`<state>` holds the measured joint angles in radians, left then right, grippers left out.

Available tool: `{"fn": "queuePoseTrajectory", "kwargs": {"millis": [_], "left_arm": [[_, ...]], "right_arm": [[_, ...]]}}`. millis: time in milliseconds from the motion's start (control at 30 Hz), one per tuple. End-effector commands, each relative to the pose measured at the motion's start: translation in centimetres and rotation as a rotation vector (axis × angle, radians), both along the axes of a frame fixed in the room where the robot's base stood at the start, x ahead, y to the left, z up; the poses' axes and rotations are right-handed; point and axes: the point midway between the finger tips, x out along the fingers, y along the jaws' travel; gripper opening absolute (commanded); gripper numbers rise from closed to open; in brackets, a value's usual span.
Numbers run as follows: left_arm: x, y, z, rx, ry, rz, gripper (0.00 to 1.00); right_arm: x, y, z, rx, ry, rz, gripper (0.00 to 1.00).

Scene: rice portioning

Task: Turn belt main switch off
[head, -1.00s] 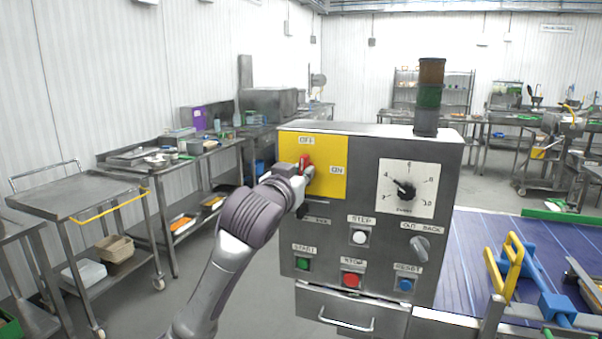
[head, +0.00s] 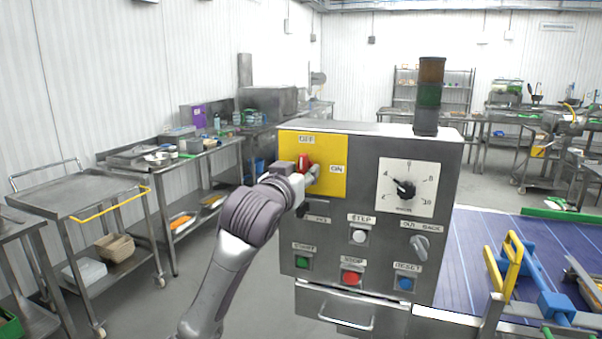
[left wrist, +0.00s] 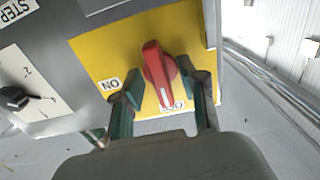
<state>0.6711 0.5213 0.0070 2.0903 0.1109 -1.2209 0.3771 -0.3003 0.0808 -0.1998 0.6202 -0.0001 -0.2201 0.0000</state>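The red belt main switch (head: 304,160) sits on a yellow plate (head: 333,150) at the upper left of the grey control box. In the left wrist view the red handle (left wrist: 157,75) has a white mark on its end, which points at the OFF label (left wrist: 172,106). The ON label (left wrist: 110,85) lies to its side. My left gripper (head: 310,174) is at the switch. In the left wrist view its two fingers (left wrist: 163,92) are apart, one on each side of the handle, with gaps visible; I cannot tell whether either touches it. My right gripper is not in view.
The control box also carries a dial (head: 407,188), several push buttons, a cut-back knob (head: 419,248) and a signal tower (head: 428,97). A blue conveyor belt (head: 463,255) lies to the right. A steel cart (head: 75,199) stands at the left.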

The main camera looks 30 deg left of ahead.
Motion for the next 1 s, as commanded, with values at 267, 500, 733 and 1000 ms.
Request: {"fn": "queuePoseTrajectory", "kwargs": {"millis": [267, 500, 733, 1000], "left_arm": [[-0.4, -0.1, 0.0, 0.002, 0.0, 0.0, 0.42], [-4.1, -1.0, 0.0, 0.003, -0.002, -0.001, 0.42], [-8.8, -2.1, 0.0, 0.002, -0.001, 0.0, 0.42], [-11.5, -2.8, 0.0, 0.001, 0.0, 0.0, 0.42]], "right_arm": [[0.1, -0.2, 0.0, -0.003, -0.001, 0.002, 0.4], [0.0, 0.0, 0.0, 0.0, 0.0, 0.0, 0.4], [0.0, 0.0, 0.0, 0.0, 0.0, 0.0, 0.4], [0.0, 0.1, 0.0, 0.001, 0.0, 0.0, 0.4]]}}
